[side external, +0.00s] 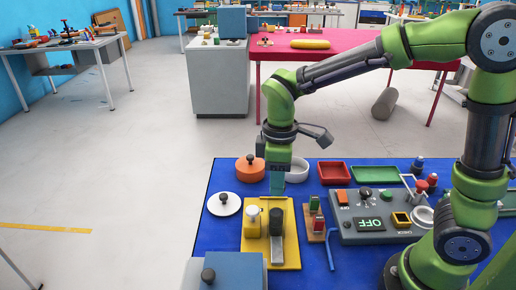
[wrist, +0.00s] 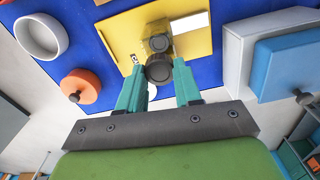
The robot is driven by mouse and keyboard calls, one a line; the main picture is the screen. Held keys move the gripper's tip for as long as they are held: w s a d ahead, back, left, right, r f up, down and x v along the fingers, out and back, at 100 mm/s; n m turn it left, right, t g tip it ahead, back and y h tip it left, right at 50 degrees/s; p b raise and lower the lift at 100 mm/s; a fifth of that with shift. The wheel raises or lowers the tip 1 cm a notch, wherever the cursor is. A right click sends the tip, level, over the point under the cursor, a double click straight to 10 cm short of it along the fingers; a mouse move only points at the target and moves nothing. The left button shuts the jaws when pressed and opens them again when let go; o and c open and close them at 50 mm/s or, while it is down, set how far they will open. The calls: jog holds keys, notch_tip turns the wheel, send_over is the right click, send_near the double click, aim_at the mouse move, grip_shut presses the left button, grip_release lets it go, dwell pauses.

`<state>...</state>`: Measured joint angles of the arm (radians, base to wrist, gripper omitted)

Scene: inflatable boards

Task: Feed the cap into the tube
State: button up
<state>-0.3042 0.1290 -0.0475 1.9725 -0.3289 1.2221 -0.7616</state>
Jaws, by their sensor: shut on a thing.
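My gripper (wrist: 158,72) has teal fingers on either side of a dark grey round piece (wrist: 158,69), which looks like the cap. In the side external view, my gripper (side external: 277,190) points down over the yellow board (side external: 252,245). The fingers mostly hide what is between them there. On the board, a dark upright cylinder (side external: 276,224) is close below the fingers, and a cream-topped post (side external: 252,216) is beside it to the left. I cannot tell for sure which is the tube. In the wrist view a second dark round end (wrist: 159,43) shows just beyond the held piece.
An orange lidded pot (side external: 250,168) and a white bowl (side external: 297,169) lie behind the gripper. A white disc with a dark knob (side external: 224,204) is left. A blue-grey box (side external: 235,270) is in front. A control box (side external: 375,215) and a red-green block stand (side external: 316,220) are right.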

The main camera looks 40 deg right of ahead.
jog(key=shift+f, duration=2.1)
jog(key=o, duration=1.6)
jog(key=shift+c, duration=0.2)
jog(key=shift+r, duration=0.1)
jog(key=shift+r, duration=3.45)
